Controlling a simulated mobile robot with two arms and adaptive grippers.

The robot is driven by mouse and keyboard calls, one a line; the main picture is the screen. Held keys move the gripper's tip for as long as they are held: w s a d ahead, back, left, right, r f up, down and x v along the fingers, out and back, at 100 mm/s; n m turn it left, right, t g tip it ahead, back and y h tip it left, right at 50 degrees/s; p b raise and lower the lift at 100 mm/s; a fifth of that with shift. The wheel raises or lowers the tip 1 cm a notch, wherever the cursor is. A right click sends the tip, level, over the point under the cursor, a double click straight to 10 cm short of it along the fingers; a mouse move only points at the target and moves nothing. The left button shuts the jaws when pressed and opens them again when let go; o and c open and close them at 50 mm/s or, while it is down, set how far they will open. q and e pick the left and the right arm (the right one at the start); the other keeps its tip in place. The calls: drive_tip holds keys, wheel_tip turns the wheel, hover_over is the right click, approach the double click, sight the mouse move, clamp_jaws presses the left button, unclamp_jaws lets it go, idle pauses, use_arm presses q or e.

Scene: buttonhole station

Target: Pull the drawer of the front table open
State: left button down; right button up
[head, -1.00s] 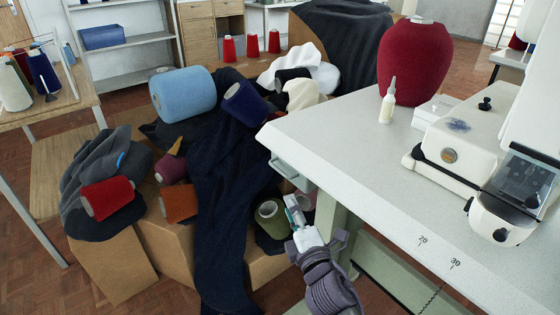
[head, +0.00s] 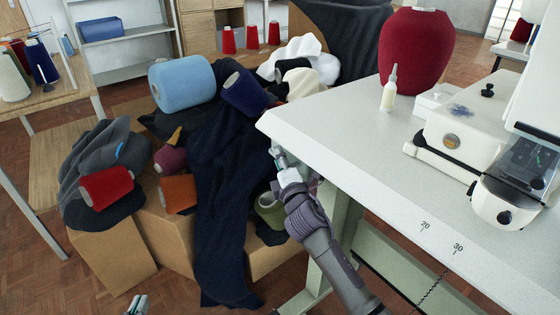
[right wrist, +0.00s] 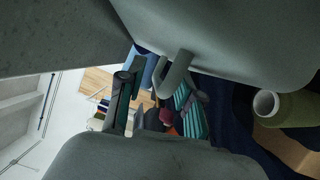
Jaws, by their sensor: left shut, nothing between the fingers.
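The front table (head: 340,135) has a pale top, and its drawer is under the near left end, mostly hidden by my right gripper in the head view. In the right wrist view the grey-green drawer front (right wrist: 245,45) carries a grey bar handle (right wrist: 178,75). My right gripper (head: 279,157) is at the handle. In the right wrist view its fingers are apart, with the handle close to the right-hand finger; I cannot tell whether they touch. My left gripper (head: 138,305) is shut and empty at the bottom edge of the head view, far from the table.
Cardboard boxes (head: 110,260) with yarn cones and dark cloth (head: 220,200) stand left of the table. A green cone (head: 270,210) lies close by my right gripper. On the tabletop are a red cone (head: 415,55), a small bottle (head: 389,90) and a white machine (head: 465,140).

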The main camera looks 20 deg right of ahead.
use_arm(q)
drive_tip(key=shift+r, duration=0.1)
use_arm(e)
drive_tip(key=shift+w, duration=0.15)
clamp_jaws()
drive_tip(key=shift+a, duration=0.1)
